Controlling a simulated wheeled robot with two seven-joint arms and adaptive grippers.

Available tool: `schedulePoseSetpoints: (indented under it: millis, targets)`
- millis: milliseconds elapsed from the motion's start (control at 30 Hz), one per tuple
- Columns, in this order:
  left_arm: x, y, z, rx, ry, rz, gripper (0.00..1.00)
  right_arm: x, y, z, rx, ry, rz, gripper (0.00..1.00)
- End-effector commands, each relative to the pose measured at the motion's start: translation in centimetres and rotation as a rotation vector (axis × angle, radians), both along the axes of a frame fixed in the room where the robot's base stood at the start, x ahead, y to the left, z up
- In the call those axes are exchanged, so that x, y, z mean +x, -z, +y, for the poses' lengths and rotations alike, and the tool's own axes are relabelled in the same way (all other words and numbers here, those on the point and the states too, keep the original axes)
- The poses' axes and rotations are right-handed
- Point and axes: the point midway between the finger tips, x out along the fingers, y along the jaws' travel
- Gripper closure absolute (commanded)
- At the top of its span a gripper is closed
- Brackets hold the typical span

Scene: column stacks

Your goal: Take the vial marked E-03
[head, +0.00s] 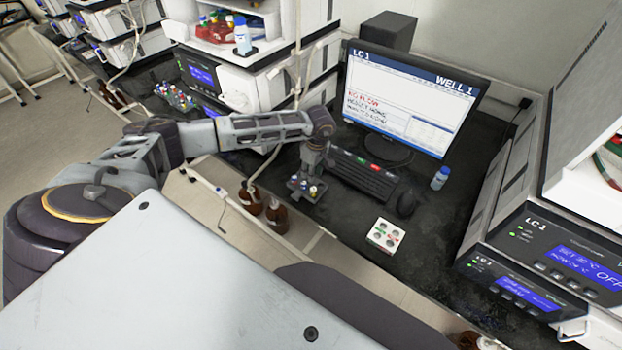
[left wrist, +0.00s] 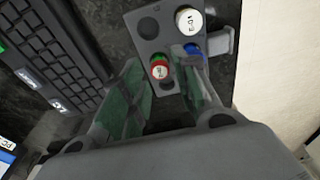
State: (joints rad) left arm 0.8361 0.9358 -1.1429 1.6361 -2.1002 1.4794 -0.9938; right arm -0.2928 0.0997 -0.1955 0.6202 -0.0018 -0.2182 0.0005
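A small grey rack (head: 303,190) holding a few capped vials stands on the dark bench, left of the keyboard. In the left wrist view the rack (left wrist: 153,48) has a white-capped vial (left wrist: 188,20), a red-capped vial (left wrist: 159,70) and a blue-capped vial (left wrist: 193,48). The white cap's mark looks like E-01; the red cap's mark is too small to read, and the blue one is partly covered by a finger. My left gripper (left wrist: 165,80) is open just over the rack, its fingers to either side of the red cap. No cap clearly reads E-03. My right gripper is out of view.
The keyboard (head: 363,178), monitor (head: 408,95) and mouse (head: 406,204) lie close by. A white holder (head: 386,235) with round openings and a blue-capped bottle (head: 440,178) stand to the right. Brown bottles (head: 276,216) are below the bench edge. Instrument stacks flank the bench.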

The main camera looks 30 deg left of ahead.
Motion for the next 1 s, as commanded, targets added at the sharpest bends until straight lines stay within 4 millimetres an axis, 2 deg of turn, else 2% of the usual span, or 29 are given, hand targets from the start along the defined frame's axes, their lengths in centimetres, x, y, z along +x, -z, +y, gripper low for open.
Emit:
schedulePoseSetpoints:
  millis: [233, 700, 900, 1000]
  targets:
    - [0.0, 1.9, 0.2, -0.001, 0.001, 0.0, 0.7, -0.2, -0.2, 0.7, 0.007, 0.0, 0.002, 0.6]
    - [0.0, 2.0, 0.2, -0.001, 0.001, -0.001, 0.7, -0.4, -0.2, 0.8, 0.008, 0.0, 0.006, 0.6]
    - [0.0, 2.0, 0.2, -0.001, 0.001, -0.001, 0.94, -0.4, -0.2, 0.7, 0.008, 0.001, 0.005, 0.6]
    - [0.0, 2.0, 0.2, -0.001, 0.001, -0.001, 0.95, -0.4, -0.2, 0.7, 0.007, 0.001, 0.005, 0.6]
